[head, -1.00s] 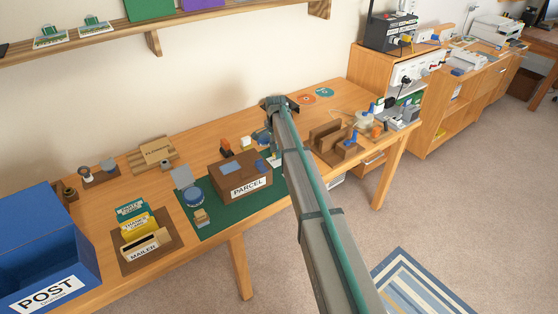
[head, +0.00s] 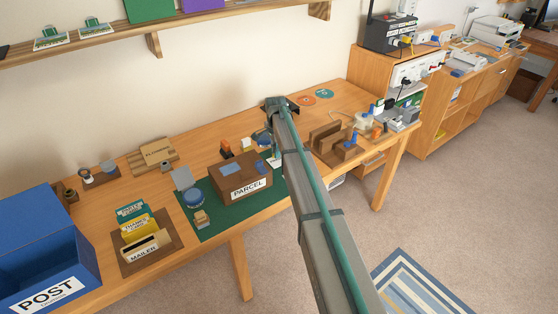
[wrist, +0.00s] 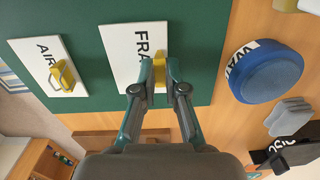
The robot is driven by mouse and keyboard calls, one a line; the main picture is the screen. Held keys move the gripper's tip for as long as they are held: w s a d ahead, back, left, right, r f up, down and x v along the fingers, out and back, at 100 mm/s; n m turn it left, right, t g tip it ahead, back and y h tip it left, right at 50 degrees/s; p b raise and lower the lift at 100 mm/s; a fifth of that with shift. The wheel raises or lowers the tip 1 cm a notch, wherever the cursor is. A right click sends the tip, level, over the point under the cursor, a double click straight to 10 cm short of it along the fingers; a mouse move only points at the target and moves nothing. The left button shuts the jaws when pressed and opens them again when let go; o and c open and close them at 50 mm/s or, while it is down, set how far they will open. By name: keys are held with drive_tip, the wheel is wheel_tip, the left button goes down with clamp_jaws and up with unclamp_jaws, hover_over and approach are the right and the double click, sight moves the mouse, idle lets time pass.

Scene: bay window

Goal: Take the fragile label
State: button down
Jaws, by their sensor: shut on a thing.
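The fragile label is a white card (wrist: 128,42) with "FRA" showing in the wrist view, lying over the green mat (wrist: 95,20). A yellow grip tab (wrist: 161,52) stands on it. My gripper (wrist: 159,64) is shut on this tab, and the fingers hide part of the card. A second white card reading "AIR" (wrist: 30,58), with its own yellow tab (wrist: 62,78), lies to the left, apart from my gripper.
A brown parcel box (head: 232,187) stands on the mat left of my gripper. A blue round item (wrist: 265,72) and grey piece (wrist: 290,115) lie right in the wrist view. A brown slotted holder (head: 328,146) stands right of my arm. The blue post box (head: 45,245) is far left.

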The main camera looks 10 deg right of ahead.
drive_tip(key=shift+r+p, duration=0.4)
drive_tip(key=shift+r, duration=0.35)
drive_tip(key=shift+r+p, duration=0.9)
drive_tip(key=shift+r, duration=0.75)
